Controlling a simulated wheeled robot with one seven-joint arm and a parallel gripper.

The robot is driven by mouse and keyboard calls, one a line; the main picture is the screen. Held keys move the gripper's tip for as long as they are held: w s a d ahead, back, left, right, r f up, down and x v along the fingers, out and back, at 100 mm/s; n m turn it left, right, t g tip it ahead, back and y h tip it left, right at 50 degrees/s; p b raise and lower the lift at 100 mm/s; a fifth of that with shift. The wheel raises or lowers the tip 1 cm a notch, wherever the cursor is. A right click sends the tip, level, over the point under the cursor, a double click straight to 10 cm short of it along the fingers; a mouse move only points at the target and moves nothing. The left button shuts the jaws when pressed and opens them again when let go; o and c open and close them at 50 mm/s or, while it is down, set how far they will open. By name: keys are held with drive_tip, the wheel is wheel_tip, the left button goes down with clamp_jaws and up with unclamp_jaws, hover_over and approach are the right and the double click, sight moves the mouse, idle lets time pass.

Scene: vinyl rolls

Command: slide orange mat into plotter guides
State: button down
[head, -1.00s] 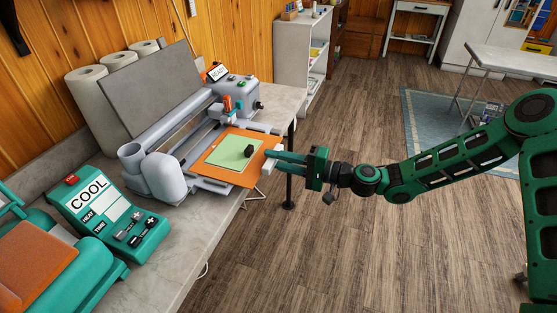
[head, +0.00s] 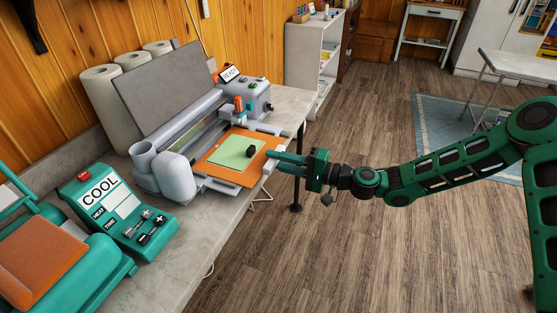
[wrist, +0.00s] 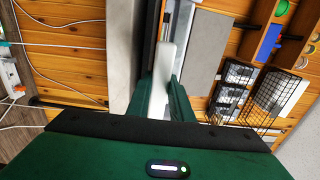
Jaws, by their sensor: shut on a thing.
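The orange mat (head: 213,162) lies flat on the front of the grey plotter (head: 165,172), its inner edge at the plotter's roller and side arms. A light green sheet (head: 231,154) and a small black knob (head: 250,151) are on top of it. My gripper (head: 274,161) is at the mat's outer edge, shut on its pale tab (head: 267,170). In the wrist view my gripper (wrist: 160,92) has the white tab (wrist: 164,75) between its green fingers. The exact fit of the mat's edges in the guides is too small to tell.
The bench (head: 165,262) also holds a teal control box reading COOL (head: 122,213), a teal press (head: 50,265) and white rolls (head: 103,110) behind. The plotter's sign (head: 231,74) reads READY. The floor (head: 390,250) right of the bench is clear.

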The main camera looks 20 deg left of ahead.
drive_tip(key=c, duration=1.5)
unclamp_jaws()
drive_tip(key=shift+f, duration=0.1)
drive_tip(key=shift+s+d, duration=0.15)
drive_tip(key=shift+d, duration=4.3)
